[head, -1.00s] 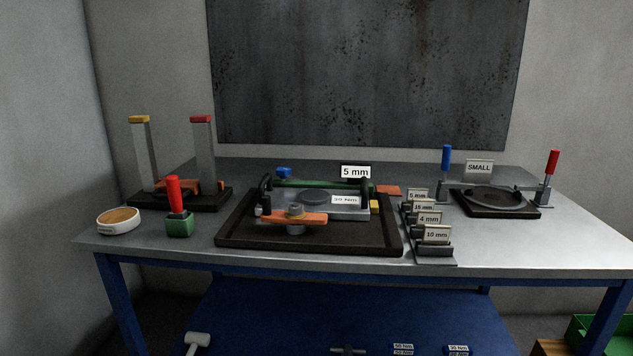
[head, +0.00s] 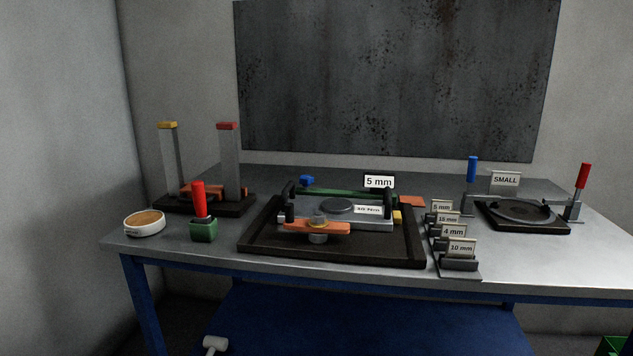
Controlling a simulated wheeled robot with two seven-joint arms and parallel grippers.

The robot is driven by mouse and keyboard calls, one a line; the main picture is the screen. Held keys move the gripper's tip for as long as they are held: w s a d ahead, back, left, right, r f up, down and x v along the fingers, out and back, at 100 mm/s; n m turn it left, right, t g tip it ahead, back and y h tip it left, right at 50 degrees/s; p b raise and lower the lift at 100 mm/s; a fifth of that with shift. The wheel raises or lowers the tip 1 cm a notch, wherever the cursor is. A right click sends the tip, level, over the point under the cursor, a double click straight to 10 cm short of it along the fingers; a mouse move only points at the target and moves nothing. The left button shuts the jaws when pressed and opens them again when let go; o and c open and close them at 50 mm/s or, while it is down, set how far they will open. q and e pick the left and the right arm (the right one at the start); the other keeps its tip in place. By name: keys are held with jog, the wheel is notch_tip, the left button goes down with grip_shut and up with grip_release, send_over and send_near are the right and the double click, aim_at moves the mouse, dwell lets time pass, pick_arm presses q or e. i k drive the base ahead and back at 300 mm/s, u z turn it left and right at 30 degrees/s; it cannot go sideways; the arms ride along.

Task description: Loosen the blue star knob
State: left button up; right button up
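The blue star knob (head: 307,181) shows small at the back left of the dark tray, at the left end of a green bar (head: 345,192). In front of it stands a grey block (head: 374,222) with black upright handles and a round dark disc on top. An orange bar (head: 330,227) with a round hub lies across the block's front. The knob's lower part is partly hidden. Neither of my grippers shows in the head view.
The dark tray (head: 262,241) sits mid-bench. Labelled holders (head: 458,252) stand to its right, then a clamp fixture (head: 525,224) with blue and red handles. A red-handled green block (head: 203,230), a round tin (head: 144,224) and two posts (head: 229,165) stand left.

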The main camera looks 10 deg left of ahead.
aim_at(306, 180)
jog(key=z, duration=1.45)
jog(key=i, duration=0.95)
jog(key=u, duration=0.9)
